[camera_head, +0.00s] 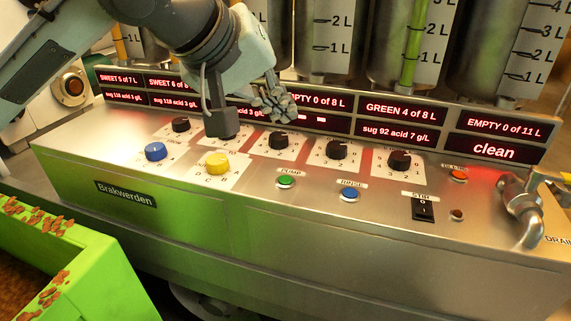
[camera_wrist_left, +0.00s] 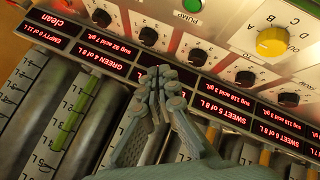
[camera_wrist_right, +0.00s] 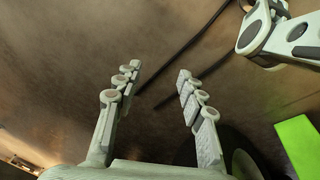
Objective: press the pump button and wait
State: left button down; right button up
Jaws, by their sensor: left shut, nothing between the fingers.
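The green pump button (camera_head: 286,181) is on the steel panel (camera_head: 330,235), under a small label that reads PUMP. It also shows upside down at the top of the left wrist view (camera_wrist_left: 192,5). My left gripper (camera_head: 279,108) is shut and empty, above the back of the panel by the displays, behind and apart from the button. The closed fingers also show in the left wrist view (camera_wrist_left: 163,80). My right gripper (camera_wrist_right: 160,80) is open and empty in its wrist view, over a brown surface. It does not show in the head view.
A blue rinse button (camera_head: 350,194), black knobs (camera_head: 337,150), a yellow knob (camera_head: 217,163) and a blue knob (camera_head: 155,152) are nearby. A black switch (camera_head: 423,208) and a tap (camera_head: 522,205) stand right. Tanks (camera_head: 402,45) rise behind. A green crate (camera_head: 95,270) is front left.

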pick_arm(q)
send_over(282, 182)
jog(key=shift+f, duration=2.2)
jog(key=shift+f+b, duration=0.75)
jog(key=shift+b, duration=0.35)
jog(key=shift+f+b, duration=0.45)
jog(key=shift+f, duration=0.95)
pick_arm(e)
jog(key=w+r+t, duration=0.1)
jog(key=w+r, duration=0.2)
jog(key=r, duration=0.6)
jog(key=shift+w+a+r, duration=0.35)
jog(key=shift+a+r, duration=0.05)
jog(key=shift+a, duration=0.05)
pick_arm(q)
jog(key=shift+f, duration=0.1)
jog(key=shift+f, duration=0.3)
